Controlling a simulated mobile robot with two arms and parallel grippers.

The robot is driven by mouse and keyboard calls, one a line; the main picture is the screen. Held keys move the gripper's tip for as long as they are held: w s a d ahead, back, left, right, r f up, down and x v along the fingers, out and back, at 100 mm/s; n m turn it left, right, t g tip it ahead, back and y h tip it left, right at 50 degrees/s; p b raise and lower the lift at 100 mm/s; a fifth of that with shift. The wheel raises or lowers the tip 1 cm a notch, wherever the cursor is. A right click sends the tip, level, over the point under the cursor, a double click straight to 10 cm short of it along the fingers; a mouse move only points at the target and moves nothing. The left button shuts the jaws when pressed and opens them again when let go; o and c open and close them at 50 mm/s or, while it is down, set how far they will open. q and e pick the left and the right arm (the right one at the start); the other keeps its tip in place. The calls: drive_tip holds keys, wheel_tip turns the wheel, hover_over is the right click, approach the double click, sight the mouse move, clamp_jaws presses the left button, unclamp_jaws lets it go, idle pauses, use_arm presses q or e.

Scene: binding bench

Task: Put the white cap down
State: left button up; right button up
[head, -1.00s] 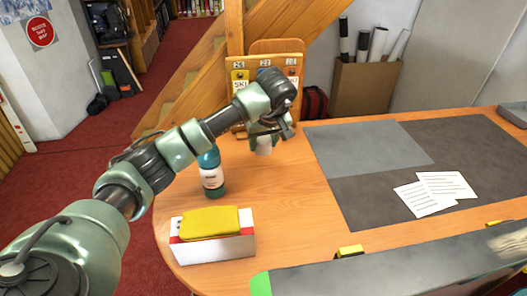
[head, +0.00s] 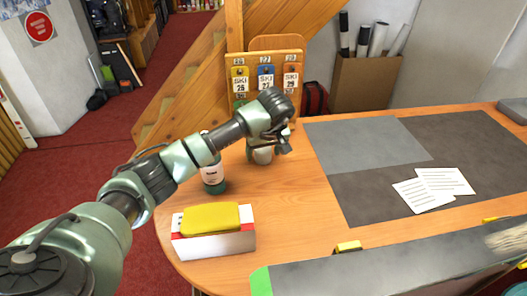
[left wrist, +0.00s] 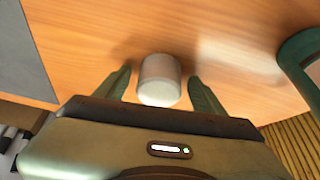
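The white cap (head: 262,156) is a small whitish cylinder over the wooden table, beyond the bottle. In the left wrist view the cap (left wrist: 159,80) lies between the two green fingers of my left gripper (left wrist: 160,84), with a narrow gap on each side. The gripper is open around it. In the head view my left gripper (head: 263,147) points down at the cap and partly hides it. The cap appears to rest on the table, though its underside is hidden. My right gripper is not in view.
A dark teal bottle (head: 214,178) with a white label stands close, under my left forearm. A white and red box (head: 215,246) carries a yellow block (head: 210,219). A wooden tag rack (head: 293,57) stands behind. A dark mat (head: 360,190) with papers lies right.

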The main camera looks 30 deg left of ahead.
use_arm(q)
drive_tip(key=shift+r, duration=0.1)
drive_tip(key=shift+r, duration=0.25)
drive_tip(key=b+v, duration=0.2)
drive_tip(key=v, duration=0.9)
drive_tip(key=shift+s+r, duration=0.15)
drive_tip(key=shift+r, duration=0.1)
drive_tip(key=shift+d, duration=0.1)
